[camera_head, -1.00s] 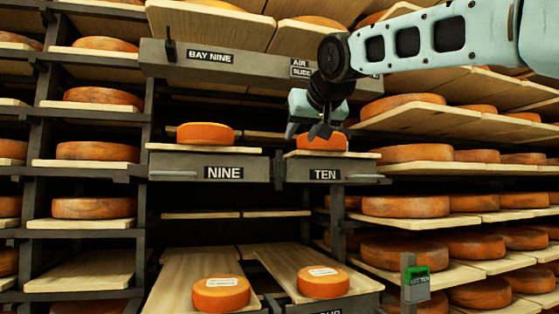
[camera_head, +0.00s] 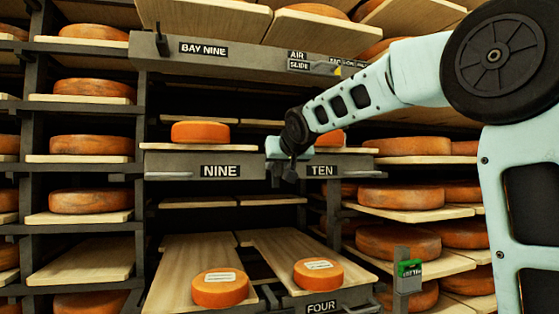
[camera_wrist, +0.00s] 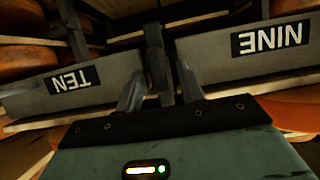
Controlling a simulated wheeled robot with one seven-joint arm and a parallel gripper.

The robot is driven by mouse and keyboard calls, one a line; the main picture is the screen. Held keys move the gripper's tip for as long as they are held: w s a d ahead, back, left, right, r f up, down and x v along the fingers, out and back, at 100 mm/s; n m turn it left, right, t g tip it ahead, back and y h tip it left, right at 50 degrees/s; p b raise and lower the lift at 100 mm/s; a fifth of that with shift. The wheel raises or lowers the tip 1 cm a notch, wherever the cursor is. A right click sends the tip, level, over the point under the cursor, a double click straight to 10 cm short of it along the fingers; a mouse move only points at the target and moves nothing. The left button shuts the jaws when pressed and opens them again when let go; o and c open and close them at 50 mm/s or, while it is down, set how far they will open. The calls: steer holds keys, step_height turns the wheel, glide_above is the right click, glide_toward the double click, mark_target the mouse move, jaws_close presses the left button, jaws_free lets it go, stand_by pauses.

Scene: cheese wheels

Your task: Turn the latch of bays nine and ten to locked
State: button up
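My gripper (camera_head: 283,168) is in front of the gap between the drawer fronts marked NINE (camera_head: 220,170) and TEN (camera_head: 321,170). In the wrist view, which is upside down, its two fingers (camera_wrist: 160,88) are apart. A dark upright bar (camera_wrist: 154,50), which looks like the latch, stands between the fingers and between the NINE (camera_wrist: 270,42) and TEN (camera_wrist: 72,82) signs. I cannot tell whether the fingers touch it. In the head view my gripper hides most of this bar, and its locked or unlocked position cannot be read.
A beam (camera_head: 245,60) marked BAY NINE runs above, with a dark lever (camera_head: 161,40) at its left. A cheese wheel (camera_head: 200,132) sits on the NINE board. A post with a green-topped tag (camera_head: 408,268) stands at lower right. Shelves of cheese flank both sides.

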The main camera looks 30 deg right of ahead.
jaws_close()
